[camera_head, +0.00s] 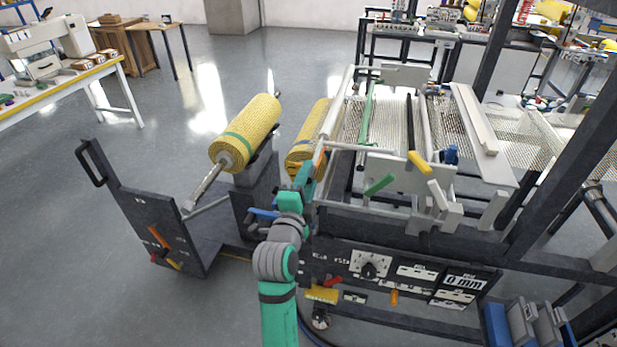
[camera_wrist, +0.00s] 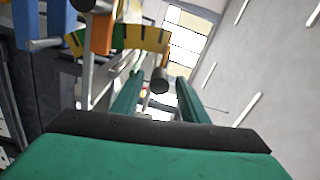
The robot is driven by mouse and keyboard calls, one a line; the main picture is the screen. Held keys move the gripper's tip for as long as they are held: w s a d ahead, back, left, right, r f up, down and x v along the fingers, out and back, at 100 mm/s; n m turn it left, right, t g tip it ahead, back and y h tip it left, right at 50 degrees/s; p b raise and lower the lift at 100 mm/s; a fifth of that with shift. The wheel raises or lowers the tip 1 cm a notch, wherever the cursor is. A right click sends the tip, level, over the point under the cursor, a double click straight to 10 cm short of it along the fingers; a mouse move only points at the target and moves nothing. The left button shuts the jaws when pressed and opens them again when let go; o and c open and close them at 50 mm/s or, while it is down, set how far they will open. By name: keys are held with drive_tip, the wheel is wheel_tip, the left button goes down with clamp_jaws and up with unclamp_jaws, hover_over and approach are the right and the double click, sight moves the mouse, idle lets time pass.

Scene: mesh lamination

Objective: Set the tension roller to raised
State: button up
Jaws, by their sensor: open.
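My gripper (camera_head: 306,172) is at the left end of the laminating machine, beside a small orange part (camera_head: 318,154) and a pale bar (camera_head: 346,147). In the wrist view my gripper (camera_wrist: 160,76) is open, with its green fingers apart. A dark round-ended handle or rod (camera_wrist: 160,80) shows between or just beyond the fingers; contact cannot be told. Behind it is a curved scale (camera_wrist: 143,38) in yellow, orange and green. An orange block (camera_wrist: 101,34) is at its left. Which part is the tension roller, and its setting, I cannot tell for sure.
A green handle (camera_head: 379,185), a yellow handle (camera_head: 419,162) and a white lever (camera_head: 437,194) stick out to the right. A control panel (camera_head: 370,264) with a dial is below.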

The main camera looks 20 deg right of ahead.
drive_tip(key=v, duration=1)
drive_tip(key=shift+s+a, duration=0.1)
drive_tip(key=s+a+f+n+t+y, duration=0.1)
drive_tip(key=s+a+f+n+y, duration=0.3)
drive_tip(key=s+f+n, duration=0.4)
drive_tip(key=s+a+f+n+y, duration=0.35)
drive_tip(key=s+f+n, duration=0.25)
drive_tip(key=f, duration=0.5)
drive_tip(key=s+a+f+n+y, duration=0.1)
drive_tip(key=s+a+n, duration=0.2)
drive_tip(key=s, duration=0.9)
drive_tip(key=s+a+f+n+y, duration=0.1)
drive_tip(key=s+a+n, duration=0.3)
drive_tip(key=s, duration=0.8)
drive_tip(key=shift+s+a+f+n+g, duration=0.15)
drive_tip(key=shift+s+f+n+g, duration=0.25)
drive_tip(key=shift+n, duration=0.4)
drive_tip(key=shift+w, duration=0.1)
